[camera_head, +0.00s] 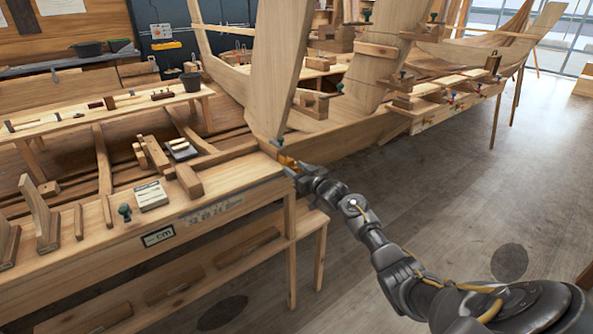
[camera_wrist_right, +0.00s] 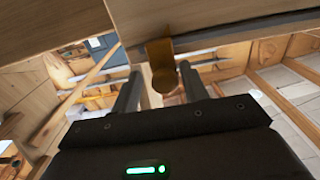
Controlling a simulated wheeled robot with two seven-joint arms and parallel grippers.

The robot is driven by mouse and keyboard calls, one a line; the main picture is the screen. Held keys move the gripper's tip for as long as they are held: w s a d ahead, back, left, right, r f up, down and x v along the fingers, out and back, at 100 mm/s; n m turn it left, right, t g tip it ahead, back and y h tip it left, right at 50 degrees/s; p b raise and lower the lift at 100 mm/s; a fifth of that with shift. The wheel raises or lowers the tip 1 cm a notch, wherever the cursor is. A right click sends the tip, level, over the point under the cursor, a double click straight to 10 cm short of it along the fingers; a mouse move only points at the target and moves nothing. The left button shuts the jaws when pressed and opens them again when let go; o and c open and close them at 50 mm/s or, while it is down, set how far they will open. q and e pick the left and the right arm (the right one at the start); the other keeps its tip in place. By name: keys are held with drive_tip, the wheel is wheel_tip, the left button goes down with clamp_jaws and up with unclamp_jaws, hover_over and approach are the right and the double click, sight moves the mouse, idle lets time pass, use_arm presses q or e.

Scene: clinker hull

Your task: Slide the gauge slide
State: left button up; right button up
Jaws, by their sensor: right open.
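The gauge slide looks like a small brass-coloured piece (camera_head: 286,160) at the right end of the workbench's front edge. In the right wrist view it is a brass plate (camera_wrist_right: 159,52) with a round knob at its lower end. My right gripper (camera_head: 291,171) is at this bench end, close to the slide. In the wrist view its two dark fingers (camera_wrist_right: 162,92) are open, one on each side of the knob. I cannot tell whether either finger touches it. A scale with numbers (camera_head: 215,211) and a "cm" label (camera_head: 158,236) are on the bench front. My left gripper is not in view.
The workbench (camera_head: 110,252) carries wooden blocks, a pale box (camera_head: 151,196) and a dark green knob (camera_head: 125,212). A wooden boat hull (camera_head: 345,135) with clamps stands just behind the bench end.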

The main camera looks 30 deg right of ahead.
drive_tip(key=shift+s, duration=0.1)
drive_tip(key=shift+s+f, duration=0.1)
drive_tip(key=shift+s, duration=0.15)
drive_tip(key=s+b, duration=0.1)
drive_tip(key=s, duration=0.9)
drive_tip(key=shift+d+b, duration=0.3)
drive_tip(key=shift+d, duration=0.05)
